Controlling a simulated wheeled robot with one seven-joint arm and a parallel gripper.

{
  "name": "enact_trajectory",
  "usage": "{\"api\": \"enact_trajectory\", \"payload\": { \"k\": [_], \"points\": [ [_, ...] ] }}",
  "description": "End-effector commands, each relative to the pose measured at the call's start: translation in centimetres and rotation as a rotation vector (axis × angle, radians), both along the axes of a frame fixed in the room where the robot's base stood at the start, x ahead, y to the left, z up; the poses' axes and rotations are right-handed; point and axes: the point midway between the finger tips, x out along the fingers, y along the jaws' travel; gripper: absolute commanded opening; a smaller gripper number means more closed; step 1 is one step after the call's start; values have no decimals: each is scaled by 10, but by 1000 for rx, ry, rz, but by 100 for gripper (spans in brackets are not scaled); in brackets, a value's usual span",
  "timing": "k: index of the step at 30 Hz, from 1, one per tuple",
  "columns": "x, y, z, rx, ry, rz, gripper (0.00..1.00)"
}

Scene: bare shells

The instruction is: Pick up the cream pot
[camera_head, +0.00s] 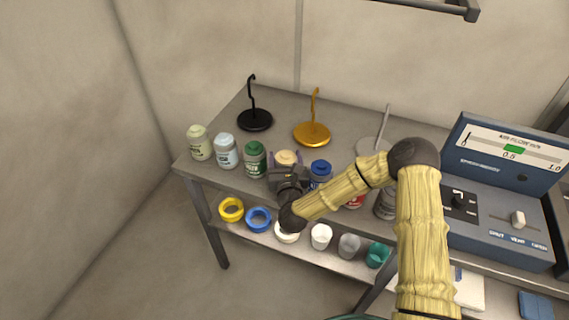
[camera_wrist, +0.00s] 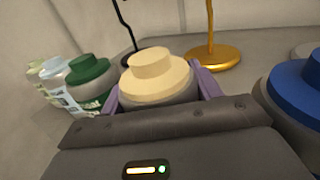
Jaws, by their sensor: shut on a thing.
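The cream pot (camera_head: 286,157) stands in the row of pots near the front edge of the table, between a green pot and a blue pot. Its cream lid shows large in the wrist view (camera_wrist: 158,77). My gripper (camera_head: 285,163) reaches it from the front, with a purple finger on each side of the pot. The fingers are shut on the cream pot. Its lower body is hidden behind my gripper, so I cannot tell whether its base touches the table.
The green pot (camera_head: 254,160) is close on the left and the blue pot (camera_head: 320,172) close on the right. A black hook stand (camera_head: 254,119) and a gold one (camera_head: 312,134) stand behind. Rings and cups sit on the lower shelf.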

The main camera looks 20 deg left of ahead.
Motion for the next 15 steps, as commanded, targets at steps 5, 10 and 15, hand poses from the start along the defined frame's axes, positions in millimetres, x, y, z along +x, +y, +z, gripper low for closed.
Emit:
{"api": "enact_trajectory", "payload": {
  "k": [5,10,15],
  "points": [
    [2,-1,18,4,-5,-4,30],
    [1,-1,50,5,-7,-2,30],
    [0,0,82,2,-6,0,30]
  ]
}}
